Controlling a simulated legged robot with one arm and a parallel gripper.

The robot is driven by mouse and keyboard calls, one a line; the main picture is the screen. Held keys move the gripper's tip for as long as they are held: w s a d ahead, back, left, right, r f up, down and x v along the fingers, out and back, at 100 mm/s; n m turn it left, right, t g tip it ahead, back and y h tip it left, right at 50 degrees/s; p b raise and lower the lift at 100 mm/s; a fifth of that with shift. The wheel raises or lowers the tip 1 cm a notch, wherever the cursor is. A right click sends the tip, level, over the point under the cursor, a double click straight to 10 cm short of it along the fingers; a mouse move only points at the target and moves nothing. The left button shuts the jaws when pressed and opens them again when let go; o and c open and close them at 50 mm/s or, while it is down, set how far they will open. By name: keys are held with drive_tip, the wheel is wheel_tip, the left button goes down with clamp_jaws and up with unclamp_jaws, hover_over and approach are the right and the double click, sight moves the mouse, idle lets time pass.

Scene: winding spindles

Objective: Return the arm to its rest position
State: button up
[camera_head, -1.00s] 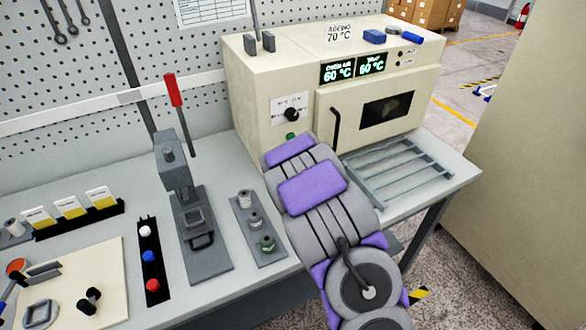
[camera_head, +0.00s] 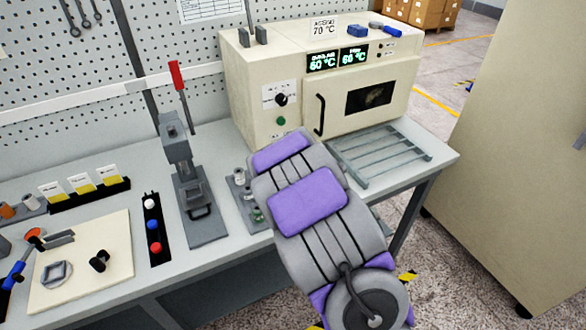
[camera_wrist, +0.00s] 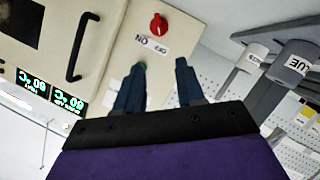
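My arm with purple pads (camera_head: 308,200) reaches from the lower right toward the front of the oven (camera_head: 270,98). In the head view my gripper is hidden behind the arm. In the wrist view my gripper (camera_wrist: 160,65) has its two dark fingers apart, with nothing seen between them. The fingers point at the oven's front panel (camera_wrist: 115,50), below a red knob (camera_wrist: 158,24) in that picture. A green button shows close to the left fingertip. I cannot tell whether they touch.
A plate with small spindles (camera_head: 236,186) is partly covered by my arm. A grey lever press (camera_head: 190,195) with a red handle stands left of it. A metal rack (camera_head: 385,160) lies before the oven door. Labelled cylinders (camera_wrist: 298,62) show in the wrist view.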

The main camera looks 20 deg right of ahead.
drive_tip(key=shift+r, duration=0.1)
idle(0.4)
drive_tip(key=s+a+r+m+g+y, duration=0.1)
drive_tip(key=s+a+r+g, duration=0.2)
drive_tip(key=s, duration=1.2)
drive_tip(key=s+a+r+m+g+y, duration=0.1)
drive_tip(key=s+a+r+g, duration=0.3)
drive_tip(key=s, duration=1.1)
drive_tip(key=s+a+r+m+g+y, duration=0.1)
drive_tip(key=s+a+r+m+g, duration=0.2)
drive_tip(key=s+a+g, duration=0.5)
drive_tip(key=s+r, duration=0.1)
drive_tip(key=s, duration=0.6)
drive_tip(key=shift+s+a+g, duration=0.15)
drive_tip(key=shift+a+g, duration=0.2)
drive_tip(key=shift+g, duration=0.05)
drive_tip(key=shift+c, duration=0.3)
